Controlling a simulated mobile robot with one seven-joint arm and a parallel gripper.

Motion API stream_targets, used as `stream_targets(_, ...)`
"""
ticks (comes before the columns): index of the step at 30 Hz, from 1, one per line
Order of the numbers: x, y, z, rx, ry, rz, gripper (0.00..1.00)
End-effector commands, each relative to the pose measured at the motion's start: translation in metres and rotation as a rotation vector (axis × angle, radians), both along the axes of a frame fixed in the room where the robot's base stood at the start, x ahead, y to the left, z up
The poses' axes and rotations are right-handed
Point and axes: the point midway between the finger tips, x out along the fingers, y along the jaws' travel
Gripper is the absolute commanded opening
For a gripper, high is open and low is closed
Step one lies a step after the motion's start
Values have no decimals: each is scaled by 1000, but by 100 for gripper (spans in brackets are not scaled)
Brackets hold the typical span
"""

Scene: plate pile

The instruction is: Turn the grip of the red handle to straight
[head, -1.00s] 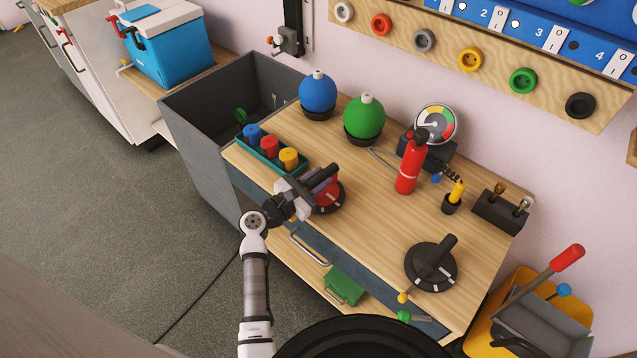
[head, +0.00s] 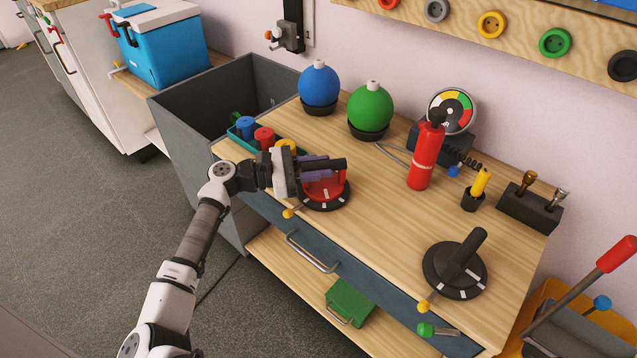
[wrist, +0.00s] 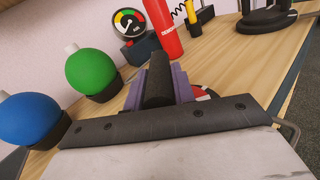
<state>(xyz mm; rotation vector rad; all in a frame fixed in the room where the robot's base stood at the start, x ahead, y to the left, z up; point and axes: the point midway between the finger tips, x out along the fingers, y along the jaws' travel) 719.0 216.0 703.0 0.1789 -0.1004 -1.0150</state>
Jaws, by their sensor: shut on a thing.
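The red handle (head: 323,190) is a red knob on a black round base with white marks, on the left part of the wooden bench top. Its dark bar-shaped grip (wrist: 157,82) lies between the purple fingers of my gripper (wrist: 157,90) in the wrist view. In the head view my gripper (head: 318,167) comes from the left and is shut on this grip, hiding part of it. The red disc also shows a little to the right of the fingers in the wrist view (wrist: 203,93). The exact angle of the grip against the marks is hard to read.
A second, black handle (head: 455,264) stands at the bench's right front. A red extinguisher (head: 426,156), a gauge (head: 452,111), a green ball (head: 370,106) and a blue ball (head: 319,86) stand behind. A tray of coloured pegs (head: 247,141) is left. The bench middle is clear.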

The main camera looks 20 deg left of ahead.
Motion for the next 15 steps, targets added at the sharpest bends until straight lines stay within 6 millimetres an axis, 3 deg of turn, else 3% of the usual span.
stream_targets(1,2,1,-9,7,2,-48,3)
stream_targets(15,7,2,-1,0,1,-415,3)
